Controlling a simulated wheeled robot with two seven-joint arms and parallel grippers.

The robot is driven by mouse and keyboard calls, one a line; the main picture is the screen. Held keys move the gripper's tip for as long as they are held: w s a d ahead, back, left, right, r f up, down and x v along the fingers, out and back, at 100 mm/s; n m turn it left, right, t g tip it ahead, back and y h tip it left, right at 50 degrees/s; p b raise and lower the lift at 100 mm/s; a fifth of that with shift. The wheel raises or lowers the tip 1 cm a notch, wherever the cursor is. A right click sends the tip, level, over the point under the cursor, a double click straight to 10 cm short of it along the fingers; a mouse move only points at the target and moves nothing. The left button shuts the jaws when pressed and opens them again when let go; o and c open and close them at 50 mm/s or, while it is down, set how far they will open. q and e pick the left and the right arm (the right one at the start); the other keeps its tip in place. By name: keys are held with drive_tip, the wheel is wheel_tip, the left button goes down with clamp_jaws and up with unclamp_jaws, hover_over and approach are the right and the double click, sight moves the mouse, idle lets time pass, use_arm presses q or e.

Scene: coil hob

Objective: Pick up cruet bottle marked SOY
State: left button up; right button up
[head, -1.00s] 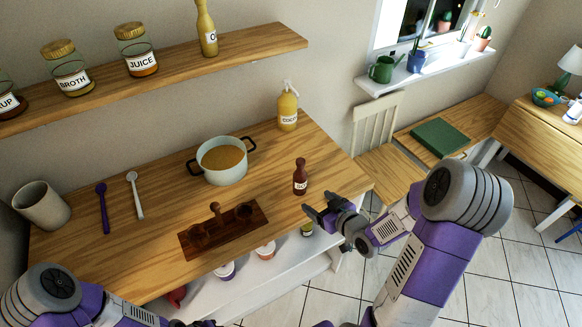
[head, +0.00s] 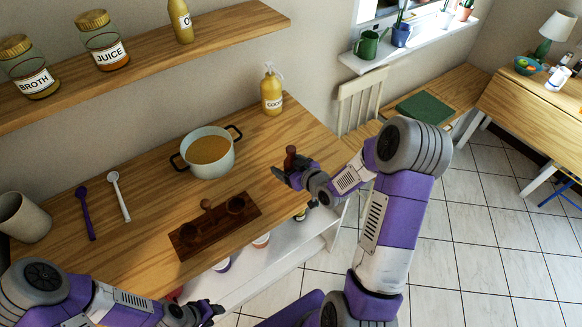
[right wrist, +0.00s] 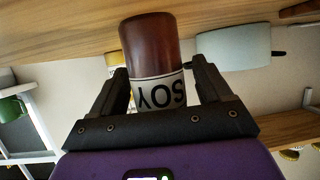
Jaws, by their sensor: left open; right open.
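The SOY cruet bottle (head: 290,157) is dark brown and stands on the wooden counter near its right end. In the head view my right gripper hides its lower part. In the right wrist view the bottle (right wrist: 153,58) appears upside down, with its SOY label facing the camera. My right gripper (head: 284,174) is open, and in the right wrist view its two fingers (right wrist: 160,88) lie on either side of the bottle, with a gap visible at least on the right. My left gripper (head: 207,311) is open and empty at the bottom, in front of the counter.
A pot (head: 209,152) stands left of the bottle, with a dark wooden cruet holder (head: 214,225) in front of it. A COCO pump bottle (head: 271,92) is at the back. Two spoons (head: 119,196) lie at left. A shelf (head: 150,67) with jars runs above.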

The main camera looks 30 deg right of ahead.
drive_tip(key=c, duration=1.2)
